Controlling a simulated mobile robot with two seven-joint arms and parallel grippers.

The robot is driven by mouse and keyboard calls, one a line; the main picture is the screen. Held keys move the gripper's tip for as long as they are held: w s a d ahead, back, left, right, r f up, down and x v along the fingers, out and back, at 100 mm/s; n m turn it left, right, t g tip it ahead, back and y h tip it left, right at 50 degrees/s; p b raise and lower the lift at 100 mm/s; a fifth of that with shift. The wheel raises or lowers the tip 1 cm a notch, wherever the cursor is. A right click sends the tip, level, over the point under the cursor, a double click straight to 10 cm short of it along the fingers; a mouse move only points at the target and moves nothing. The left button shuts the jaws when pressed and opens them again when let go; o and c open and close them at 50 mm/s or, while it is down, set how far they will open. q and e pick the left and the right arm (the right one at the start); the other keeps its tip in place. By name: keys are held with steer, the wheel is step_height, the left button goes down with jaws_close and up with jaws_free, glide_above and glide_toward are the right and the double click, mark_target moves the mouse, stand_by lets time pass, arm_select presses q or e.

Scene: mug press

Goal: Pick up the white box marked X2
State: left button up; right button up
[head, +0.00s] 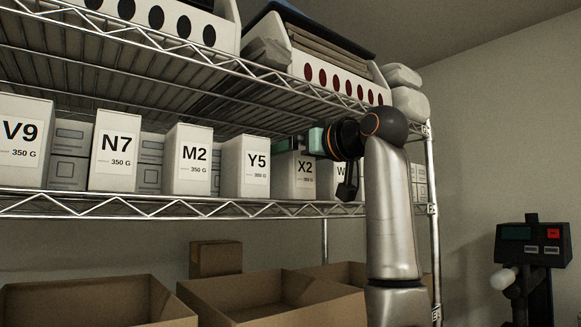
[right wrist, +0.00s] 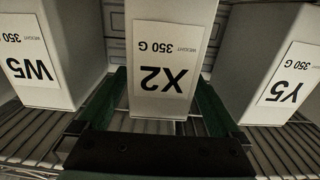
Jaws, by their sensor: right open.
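The white box marked X2 (head: 304,168) stands upright on the middle wire shelf, right of the Y5 box. Its upper front is partly hidden by my right gripper (head: 290,143). In the right wrist view the X2 box (right wrist: 168,66) appears upside down, between the two green fingers of my right gripper (right wrist: 162,88). The fingers are open, one on each side of the box. I cannot tell whether either finger touches it. My left gripper is not in view.
The Y5 box (head: 257,166) and the W5 box (right wrist: 45,56) stand close on either side of X2. More white boxes line the wire shelf (head: 150,207). Another shelf with bins is above. Open cardboard boxes (head: 270,297) stand below.

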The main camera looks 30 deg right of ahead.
steer(key=shift+c, duration=0.2)
jaws_close()
stand_by(0.6)
steer(key=shift+r, duration=0.1)
